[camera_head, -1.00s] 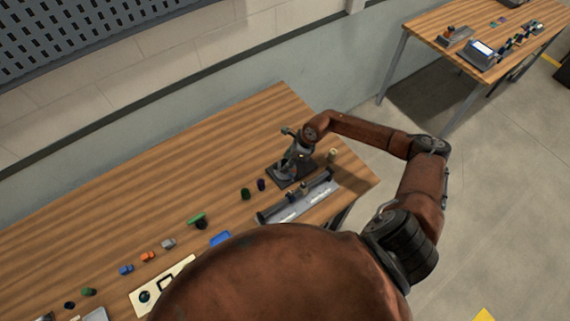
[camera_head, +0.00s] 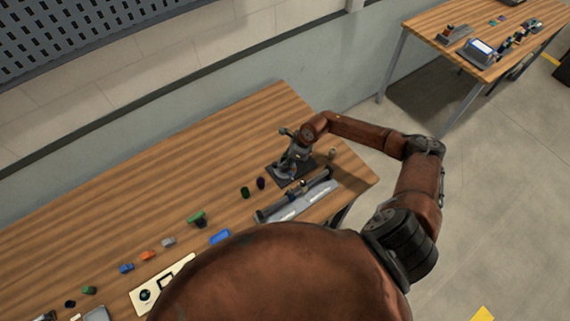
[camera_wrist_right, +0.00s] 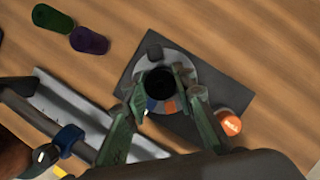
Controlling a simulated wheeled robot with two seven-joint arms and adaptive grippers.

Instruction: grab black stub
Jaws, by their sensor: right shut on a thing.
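A black round stub (camera_wrist_right: 159,83) shows in the right wrist view at the centre of a grey disc on a dark square plate (camera_wrist_right: 215,87). My right gripper (camera_wrist_right: 160,90) has its green fingers on either side of the stub and is shut on it. In the head view my right gripper (camera_head: 291,147) points down over the dark plate (camera_head: 281,174) near the right end of the table; there the stub is hidden by the gripper. Whether the stub is clear of the disc I cannot tell. My left gripper is not in view.
A grey rail fixture (camera_head: 297,197) lies close in front of the plate. Green (camera_wrist_right: 53,18) and purple (camera_wrist_right: 89,41) rollers stand to its left. An orange-topped piece (camera_wrist_right: 229,122) is by the plate's corner. The table's back (camera_head: 190,150) is clear.

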